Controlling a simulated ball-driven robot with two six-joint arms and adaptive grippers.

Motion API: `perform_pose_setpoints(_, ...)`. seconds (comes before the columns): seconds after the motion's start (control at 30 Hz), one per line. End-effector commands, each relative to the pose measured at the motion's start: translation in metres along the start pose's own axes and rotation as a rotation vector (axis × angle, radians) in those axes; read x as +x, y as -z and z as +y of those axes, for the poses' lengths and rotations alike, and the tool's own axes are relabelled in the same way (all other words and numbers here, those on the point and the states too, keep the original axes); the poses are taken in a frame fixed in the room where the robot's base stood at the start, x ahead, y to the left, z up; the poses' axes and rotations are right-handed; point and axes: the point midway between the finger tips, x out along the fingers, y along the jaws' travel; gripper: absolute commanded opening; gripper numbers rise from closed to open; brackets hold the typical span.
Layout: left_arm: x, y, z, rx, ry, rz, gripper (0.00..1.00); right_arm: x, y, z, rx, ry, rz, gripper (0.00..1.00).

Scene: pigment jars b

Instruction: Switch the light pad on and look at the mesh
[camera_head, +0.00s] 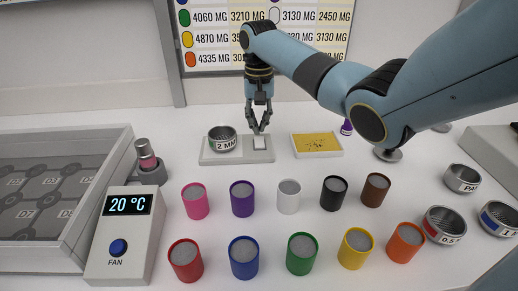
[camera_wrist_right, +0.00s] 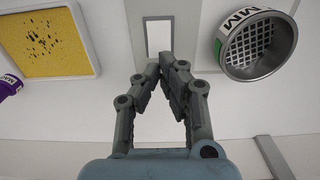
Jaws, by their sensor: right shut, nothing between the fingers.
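The pale grey light pad (camera_head: 208,157) stands at the back middle of the table. A metal sieve (camera_head: 222,139) with a green-marked "2 MM" label sits on its left part; a white switch (camera_head: 260,142) is on its right part. My right gripper (camera_head: 259,130) points down, shut and empty, with its fingertips at or just above the switch; contact cannot be told. In the right wrist view the fingertips (camera_wrist_right: 164,62) are at the edge of the white switch (camera_wrist_right: 159,35). The sieve's coarse square mesh (camera_wrist_right: 258,48) shows there, with pale openings. My left gripper is out of view.
A yellow tray with dark specks (camera_head: 317,144) lies right of the pad. Two rows of coloured jars (camera_head: 242,198) stand in front. A fan box (camera_head: 125,236) reading 20 °C is at left, and more sieves (camera_head: 444,224) are at right.

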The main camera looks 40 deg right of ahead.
Motion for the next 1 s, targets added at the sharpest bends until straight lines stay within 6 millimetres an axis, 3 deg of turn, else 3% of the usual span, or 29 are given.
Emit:
perform_pose_setpoints(0.13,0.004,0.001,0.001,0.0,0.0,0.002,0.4,0.009,0.0,0.0,-0.001,0.0,0.0,0.0)
perform_pose_setpoints(1.0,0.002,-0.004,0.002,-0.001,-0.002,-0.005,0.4,0.017,0.0,0.0,0.0,0.001,0.0,0.0)
